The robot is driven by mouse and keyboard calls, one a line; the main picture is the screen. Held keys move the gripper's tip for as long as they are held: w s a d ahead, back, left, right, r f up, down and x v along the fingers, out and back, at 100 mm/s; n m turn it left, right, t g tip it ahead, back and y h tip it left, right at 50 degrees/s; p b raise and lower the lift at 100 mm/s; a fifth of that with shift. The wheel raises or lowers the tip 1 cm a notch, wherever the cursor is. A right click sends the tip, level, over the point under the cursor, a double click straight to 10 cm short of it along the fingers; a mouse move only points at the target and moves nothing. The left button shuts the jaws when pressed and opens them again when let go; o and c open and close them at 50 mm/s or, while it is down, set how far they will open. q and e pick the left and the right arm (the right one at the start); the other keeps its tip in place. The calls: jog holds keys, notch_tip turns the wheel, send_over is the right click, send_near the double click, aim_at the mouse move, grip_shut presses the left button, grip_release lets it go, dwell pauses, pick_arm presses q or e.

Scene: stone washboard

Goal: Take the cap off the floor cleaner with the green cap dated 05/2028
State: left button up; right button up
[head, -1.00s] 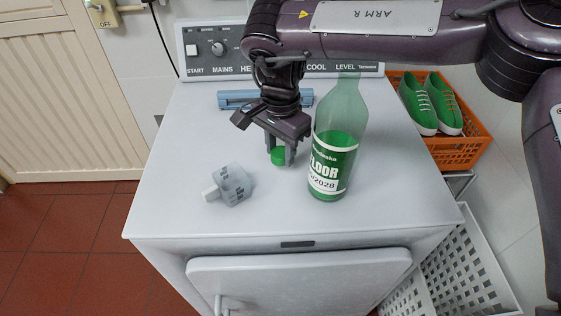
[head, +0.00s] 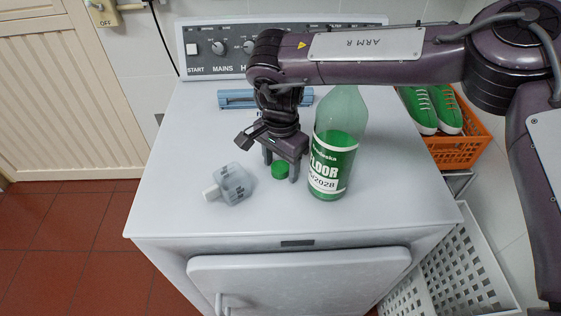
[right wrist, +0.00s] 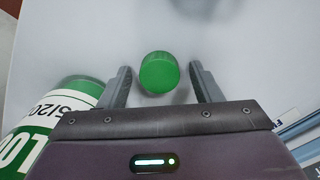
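The floor cleaner (head: 333,155) is a clear green bottle standing upright on the white washing machine's top. Its label reads FLOOR, with a partly visible date ending in 2028. Its mouth is hidden by my right arm; no cap shows on the visible neck. A green cap (head: 280,171) rests on the machine top left of the bottle. My right gripper (head: 281,168) is open over the cap, one finger on each side. In the right wrist view the cap (right wrist: 159,72) sits between the spread fingers with gaps on both sides. My left gripper is not in view.
A small translucent bottle with a white cap (head: 232,184) lies left of the green cap. A blue object (head: 238,98) lies near the control panel. An orange crate (head: 468,150) with green shoes stands right of the machine. The front of the machine top is clear.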

aim_at(280, 166)
notch_tip(280, 166, up, 12)
jog(key=shift+r+b, duration=0.2)
jog(key=shift+b, duration=0.2)
jog(key=shift+a, duration=0.1)
